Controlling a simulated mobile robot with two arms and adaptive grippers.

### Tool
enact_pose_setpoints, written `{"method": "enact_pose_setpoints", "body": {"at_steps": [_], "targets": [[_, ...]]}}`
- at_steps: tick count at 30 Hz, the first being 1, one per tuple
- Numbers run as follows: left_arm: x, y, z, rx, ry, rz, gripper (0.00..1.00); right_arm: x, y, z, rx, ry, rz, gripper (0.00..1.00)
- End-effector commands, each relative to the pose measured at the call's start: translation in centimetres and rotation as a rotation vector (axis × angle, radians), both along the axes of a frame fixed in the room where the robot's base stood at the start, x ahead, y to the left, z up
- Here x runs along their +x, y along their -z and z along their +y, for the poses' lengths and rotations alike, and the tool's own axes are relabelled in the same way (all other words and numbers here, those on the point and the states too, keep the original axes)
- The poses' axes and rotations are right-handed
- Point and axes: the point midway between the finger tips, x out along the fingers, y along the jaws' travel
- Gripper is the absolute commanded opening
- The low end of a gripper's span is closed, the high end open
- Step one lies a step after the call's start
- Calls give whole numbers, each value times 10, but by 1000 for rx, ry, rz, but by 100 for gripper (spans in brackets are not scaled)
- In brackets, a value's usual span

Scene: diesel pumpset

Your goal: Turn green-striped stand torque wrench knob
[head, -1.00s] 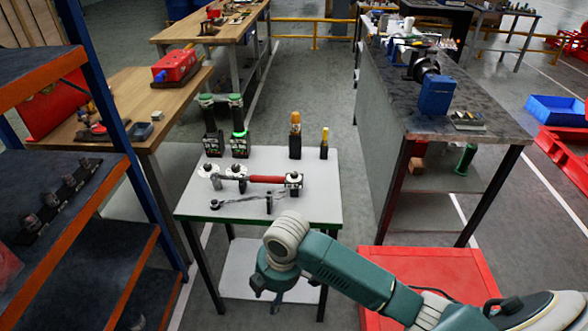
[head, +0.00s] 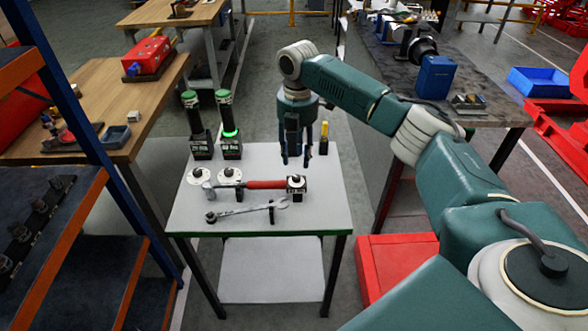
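A small white-topped stand (head: 330,207) with a green stripe along its front edge is in the middle of the head view. On it lies a torque wrench (head: 265,184) with a red handle, running left to right. A dark block with a pale round top, which looks like the knob end (head: 296,184), is at the wrench's right end. My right gripper (head: 296,160) points down with its dark fingers apart and nothing between them. It appears above and slightly behind the knob end, apart from it. My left gripper is not in view.
Two black tools with green rings (head: 229,124) stand at the stand's back left. A yellow-topped tool (head: 324,136) stands behind my gripper. An open-end spanner (head: 247,209) lies at the front. Blue-orange shelving (head: 95,205) is left; a red box (head: 397,262) is at lower right.

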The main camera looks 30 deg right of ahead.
Motion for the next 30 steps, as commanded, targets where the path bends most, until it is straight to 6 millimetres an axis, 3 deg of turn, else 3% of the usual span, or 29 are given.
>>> {"method": "enact_pose_setpoints", "body": {"at_steps": [1,3,6,8,16,20,24,30], "targets": [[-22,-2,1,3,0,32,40,-1,10,0,-1,1,4,39],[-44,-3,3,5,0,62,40,-1,24,0,-1,1,4,39],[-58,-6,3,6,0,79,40,-1,43,0,-1,1,3,39],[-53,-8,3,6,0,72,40,-1,52,0,-1,1,2,39],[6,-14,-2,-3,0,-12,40,0,75,0,-1,0,-1,39],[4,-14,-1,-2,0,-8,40,1,77,0,-1,0,-1,39],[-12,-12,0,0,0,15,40,1,76,1,-1,0,-1,39],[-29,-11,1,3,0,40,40,1,76,1,-1,0,-1,0]]}}
